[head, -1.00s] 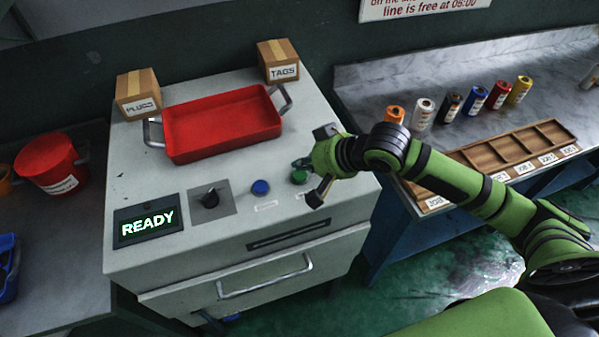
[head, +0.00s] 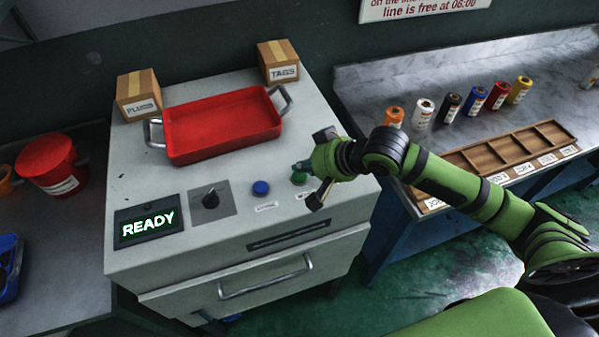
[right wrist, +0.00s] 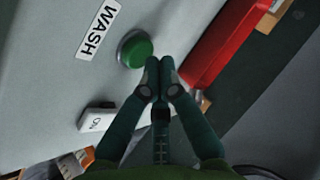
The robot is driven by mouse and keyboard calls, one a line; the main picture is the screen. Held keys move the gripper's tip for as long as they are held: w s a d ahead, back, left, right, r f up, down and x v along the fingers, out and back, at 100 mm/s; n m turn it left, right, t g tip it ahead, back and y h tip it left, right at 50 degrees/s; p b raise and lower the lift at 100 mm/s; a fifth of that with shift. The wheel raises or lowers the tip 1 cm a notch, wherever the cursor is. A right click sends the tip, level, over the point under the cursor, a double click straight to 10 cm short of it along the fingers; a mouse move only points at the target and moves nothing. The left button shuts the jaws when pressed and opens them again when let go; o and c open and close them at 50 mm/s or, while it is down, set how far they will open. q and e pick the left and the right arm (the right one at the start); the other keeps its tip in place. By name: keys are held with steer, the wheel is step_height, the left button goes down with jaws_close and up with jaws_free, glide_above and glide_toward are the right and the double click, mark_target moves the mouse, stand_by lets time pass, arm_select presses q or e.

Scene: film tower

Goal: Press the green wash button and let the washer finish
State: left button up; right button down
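The green wash button (head: 299,178) is on the washer's (head: 230,225) top panel, right of the blue button (head: 261,188). The washer's display (head: 148,226) reads READY. My right gripper (head: 301,166) is over the panel beside the green button. In the right wrist view the right gripper's fingers (right wrist: 158,66) are together, shut and empty, with tips close to the green button (right wrist: 135,48). I cannot tell whether they touch it. A WASH label (right wrist: 97,29) lies beside the button. My left gripper is not in view.
A red tray (head: 222,125) with side handles sits on the washer top, with PLUGS (head: 138,94) and TAGS (head: 278,61) boxes behind it. A dark knob (head: 210,199) stands between display and buttons. Several film rolls (head: 448,108) stand on the right bench.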

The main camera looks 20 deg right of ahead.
mark_target(303, 176)
steer(key=shift+f, duration=0.65)
stand_by(0.8)
steer(key=shift+r, duration=0.1)
steer(key=shift+r+p, duration=0.85)
steer(key=shift+p, duration=0.35)
steer(key=shift+r, duration=0.1)
step_height(303, 176, up, 5)
steer(key=p, duration=0.6)
